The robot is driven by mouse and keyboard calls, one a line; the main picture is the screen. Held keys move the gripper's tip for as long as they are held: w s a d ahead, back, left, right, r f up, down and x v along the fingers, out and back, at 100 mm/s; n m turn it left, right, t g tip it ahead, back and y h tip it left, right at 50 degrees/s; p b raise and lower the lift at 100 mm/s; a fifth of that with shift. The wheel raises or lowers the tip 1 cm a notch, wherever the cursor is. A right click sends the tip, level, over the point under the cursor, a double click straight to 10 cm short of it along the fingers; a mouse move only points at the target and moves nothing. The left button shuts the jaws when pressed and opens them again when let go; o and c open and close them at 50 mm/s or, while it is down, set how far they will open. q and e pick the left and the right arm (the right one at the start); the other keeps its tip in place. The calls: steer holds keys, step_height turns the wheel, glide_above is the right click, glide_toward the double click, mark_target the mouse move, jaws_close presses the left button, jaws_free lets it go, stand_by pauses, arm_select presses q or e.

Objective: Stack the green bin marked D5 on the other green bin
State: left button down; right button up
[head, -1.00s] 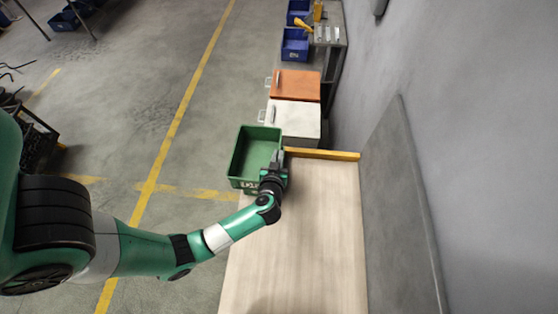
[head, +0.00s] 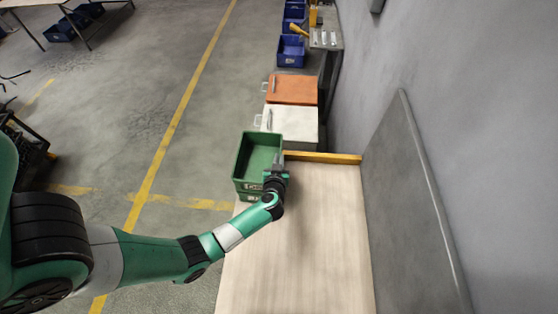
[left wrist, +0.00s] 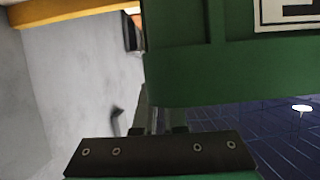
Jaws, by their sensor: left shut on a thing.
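A green bin (head: 259,150), open at the top and empty inside, is at the far left corner of the wooden table. My left gripper (head: 276,170) is shut on its right side wall near the front corner. The other green bin (head: 251,198) shows as a narrow band with a pale label directly below the held bin; most of it is hidden. I cannot tell whether the two touch. The labels are too small to read. In the left wrist view the held bin (left wrist: 215,75) fills the upper right, with part of a white label. My right gripper is not in view.
The wooden table (head: 300,250) is bare in front, with a yellow strip (head: 335,158) along its far edge. White (head: 292,122) and orange (head: 292,89) boxes stand beyond it. A grey panel (head: 410,210) and wall are on the right.

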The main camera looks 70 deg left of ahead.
arm_select(q)
steer(key=shift+f, duration=0.55)
steer(key=c, duration=1)
jaws_free()
steer(key=shift+r, duration=0.15)
steer(key=shift+s+d+r+p, duration=0.2)
steer(key=shift+d+r+p, duration=0.2)
steer(key=shift+r, duration=0.1)
steer(key=shift+s+d+r+p, duration=0.15)
steer(key=shift+d+r+p, duration=0.15)
steer(key=shift+r, duration=0.2)
steer(key=p+v, duration=0.3)
steer(key=v, duration=0.7)
steer(key=shift+d+f, duration=0.15)
steer(key=shift+f, duration=0.05)
steer(key=shift+s, duration=0.1)
